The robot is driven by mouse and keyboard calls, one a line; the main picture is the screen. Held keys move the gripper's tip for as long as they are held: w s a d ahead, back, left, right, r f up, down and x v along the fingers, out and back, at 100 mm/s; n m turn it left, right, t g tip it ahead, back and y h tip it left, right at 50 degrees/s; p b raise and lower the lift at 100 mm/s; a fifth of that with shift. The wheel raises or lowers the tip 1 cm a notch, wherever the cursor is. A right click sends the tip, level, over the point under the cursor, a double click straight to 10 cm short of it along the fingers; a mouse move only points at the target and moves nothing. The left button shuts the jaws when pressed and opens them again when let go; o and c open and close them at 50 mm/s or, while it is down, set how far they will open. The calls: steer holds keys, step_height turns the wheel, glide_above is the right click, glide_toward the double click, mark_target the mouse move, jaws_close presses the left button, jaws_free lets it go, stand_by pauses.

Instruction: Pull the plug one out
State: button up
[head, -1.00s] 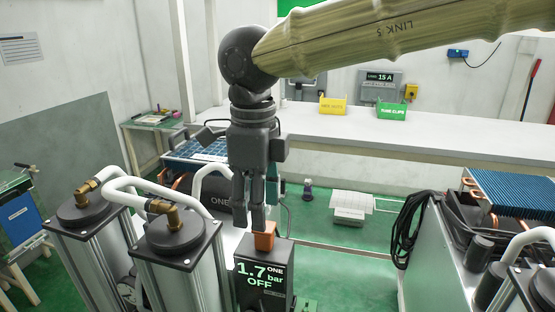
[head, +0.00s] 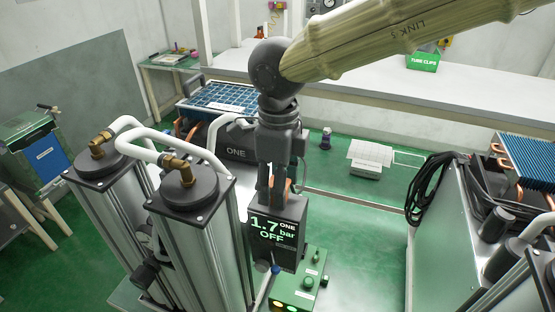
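A dark box (head: 273,255) with a lit display reads "1.7 bar", "ONE" and "OFF". An orange block (head: 289,185) sits at its top, mostly covered by my fingers; no label on it shows, so I cannot tell for sure that it is plug one. My gripper (head: 273,197) points down at the top of the box, with its fingertips beside the orange block. Whether the fingers press on the block cannot be told from this view. A black unit marked "ONE" (head: 236,153) stands behind.
Two metal columns (head: 186,194) with brass fittings and white hoses stand close on the left. A green control box (head: 303,284) is at the lower right of the display box. Black cable coils (head: 424,190) hang on the right unit. Green floor lies open between.

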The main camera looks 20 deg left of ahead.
steer(key=shift+f, duration=0.95)
steer(key=c, duration=1.1)
